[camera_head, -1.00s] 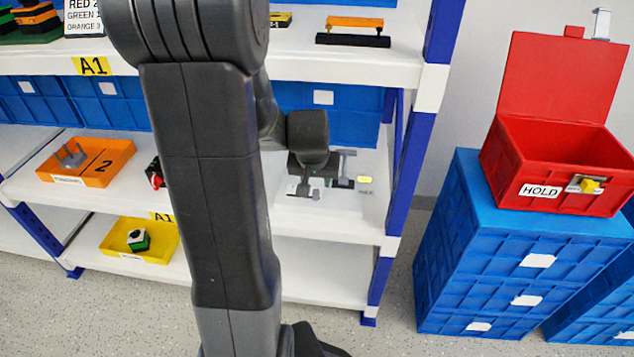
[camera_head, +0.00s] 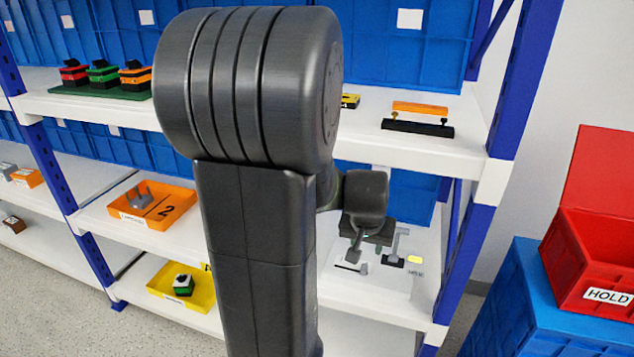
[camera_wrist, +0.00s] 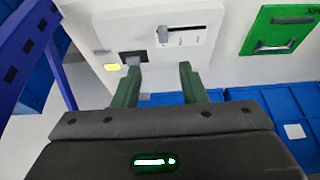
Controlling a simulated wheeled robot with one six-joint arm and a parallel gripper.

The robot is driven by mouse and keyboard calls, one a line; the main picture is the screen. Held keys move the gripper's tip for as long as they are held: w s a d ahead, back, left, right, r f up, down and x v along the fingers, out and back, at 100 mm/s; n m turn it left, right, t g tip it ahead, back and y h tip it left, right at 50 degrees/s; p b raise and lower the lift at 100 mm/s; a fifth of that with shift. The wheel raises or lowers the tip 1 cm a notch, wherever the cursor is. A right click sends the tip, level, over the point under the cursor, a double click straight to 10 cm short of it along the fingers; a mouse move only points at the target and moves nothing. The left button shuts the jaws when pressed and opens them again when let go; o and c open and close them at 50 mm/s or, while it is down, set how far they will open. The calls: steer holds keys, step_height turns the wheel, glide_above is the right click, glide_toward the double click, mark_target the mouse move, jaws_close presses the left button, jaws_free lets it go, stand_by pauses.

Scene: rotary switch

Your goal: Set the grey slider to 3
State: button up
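The grey slider knob (camera_wrist: 163,36) sits at the left end of its dark slot (camera_wrist: 190,30) on a white panel in the wrist view. Small marks beside the slot look like numerals, too small to read surely. In the head view the knob (camera_head: 364,268) is at the right end of the slot. My gripper (camera_wrist: 158,78) is open and empty. Its two green-padded fingers stand apart, with the knob beyond their tips and not touched.
A grey lever on a black base (camera_wrist: 132,57) is beside the slider, close to the left fingertip in the picture, with a yellow label (camera_wrist: 112,67). A green panel with a handle (camera_wrist: 283,28) is at the right. A shelf with an orange handle (camera_head: 420,108) is above the white panel.

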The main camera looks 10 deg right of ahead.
mark_target(363, 267)
steer(key=b+x, duration=0.4)
steer(key=x, duration=0.9)
steer(key=shift+f, duration=0.2)
steer(key=shift+a, duration=0.1)
steer(key=shift+w+a+r, duration=0.1)
steer(key=shift+w+a, duration=0.1)
steer(key=shift+a, duration=0.05)
steer(key=shift+s, duration=0.15)
